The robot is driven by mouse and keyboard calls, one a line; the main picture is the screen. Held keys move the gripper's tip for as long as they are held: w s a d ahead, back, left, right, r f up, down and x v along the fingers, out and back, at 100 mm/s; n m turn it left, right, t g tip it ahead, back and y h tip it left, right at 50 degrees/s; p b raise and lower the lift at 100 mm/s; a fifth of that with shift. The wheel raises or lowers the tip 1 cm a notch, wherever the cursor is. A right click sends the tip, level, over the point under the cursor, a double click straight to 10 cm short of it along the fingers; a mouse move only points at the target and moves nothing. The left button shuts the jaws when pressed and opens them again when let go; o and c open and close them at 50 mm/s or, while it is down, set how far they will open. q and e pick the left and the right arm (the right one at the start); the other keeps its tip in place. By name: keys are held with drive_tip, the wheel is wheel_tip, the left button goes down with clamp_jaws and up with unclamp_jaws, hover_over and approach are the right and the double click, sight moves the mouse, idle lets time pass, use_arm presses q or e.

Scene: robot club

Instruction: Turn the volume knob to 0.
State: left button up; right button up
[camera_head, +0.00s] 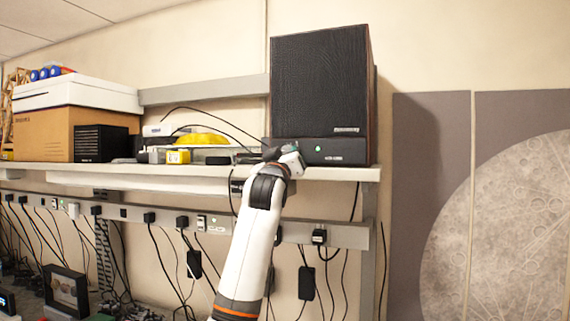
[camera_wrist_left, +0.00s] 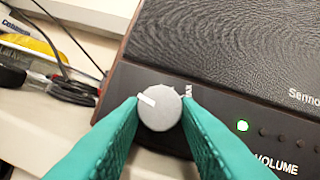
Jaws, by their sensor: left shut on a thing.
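The volume knob (camera_wrist_left: 159,107) is a round grey dial with a white pointer mark, on the front panel of a black speaker (camera_head: 320,85). In the left wrist view the pointer mark is toward the upper left of the knob. My left gripper (camera_wrist_left: 160,115) has green fingers on both sides of the knob and is shut on it. In the head view the left gripper (camera_head: 284,155) is at the lower left of the speaker's front and hides the knob. A lit green light (camera_wrist_left: 242,126) and the word VOLUME are right of the knob. My right gripper is not in view.
The speaker stands at the right end of a white shelf (camera_head: 200,169). Left of it lie black cables, a yellow item (camera_head: 200,140) and boxes (camera_head: 75,110). A power strip (camera_head: 150,217) with hanging cables runs below the shelf.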

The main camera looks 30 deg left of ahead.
use_arm(q)
drive_tip(key=shift+d+r+n+g+y, duration=0.1)
drive_tip(key=shift+n+g+y, duration=0.55)
drive_tip(key=shift+n, duration=1.2)
drive_tip(key=shift+d+r+n+g+y, duration=0.1)
drive_tip(key=shift+n+g+y, duration=0.5)
drive_tip(key=shift+n, duration=1.55)
drive_tip(key=o, duration=1)
drive_tip(key=shift+c, duration=0.2)
drive_tip(key=shift+f, duration=0.1)
